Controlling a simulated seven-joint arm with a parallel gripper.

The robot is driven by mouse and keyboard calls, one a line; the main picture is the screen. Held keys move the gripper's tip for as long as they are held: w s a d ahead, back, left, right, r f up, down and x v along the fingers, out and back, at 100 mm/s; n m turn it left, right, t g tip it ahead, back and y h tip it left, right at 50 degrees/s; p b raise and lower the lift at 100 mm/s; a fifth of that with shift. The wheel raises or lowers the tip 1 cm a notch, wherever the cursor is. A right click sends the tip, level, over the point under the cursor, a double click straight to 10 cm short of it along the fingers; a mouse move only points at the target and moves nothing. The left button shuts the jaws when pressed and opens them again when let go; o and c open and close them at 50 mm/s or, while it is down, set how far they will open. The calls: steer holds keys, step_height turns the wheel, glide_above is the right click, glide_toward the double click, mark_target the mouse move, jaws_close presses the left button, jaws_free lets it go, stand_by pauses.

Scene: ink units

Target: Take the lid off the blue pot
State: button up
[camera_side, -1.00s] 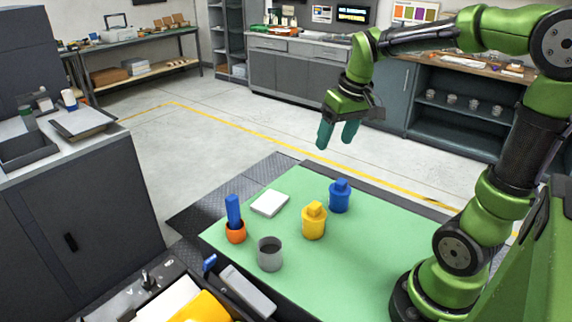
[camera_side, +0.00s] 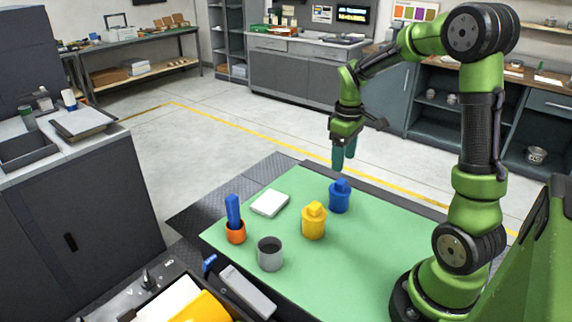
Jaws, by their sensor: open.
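The blue pot (camera_side: 340,202) stands upright near the far edge of the green table top. Its blue lid (camera_side: 341,185) with a raised knob sits on it. My gripper (camera_side: 343,168) is open and empty, pointing down just above the lid's knob in the picture. The fingertips come very close to the knob in this view, and I cannot tell whether they touch it. The rest of the pot is in plain view.
A yellow pot with a lid (camera_side: 313,222) stands just in front and left. A grey cup (camera_side: 270,256), an orange cup (camera_side: 236,234) holding a blue stick (camera_side: 233,210), and a white square block (camera_side: 270,203) are further left. The green mat (camera_side: 365,265) is clear at front right.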

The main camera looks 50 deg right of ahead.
mark_target(340, 180)
step_height(340, 180, down, 7)
steer(key=shift+w+a+r, duration=0.1)
steer(key=shift+w+r, duration=0.05)
stand_by(0.4)
steer(key=c, duration=1.1)
steer(key=shift+r, duration=0.1)
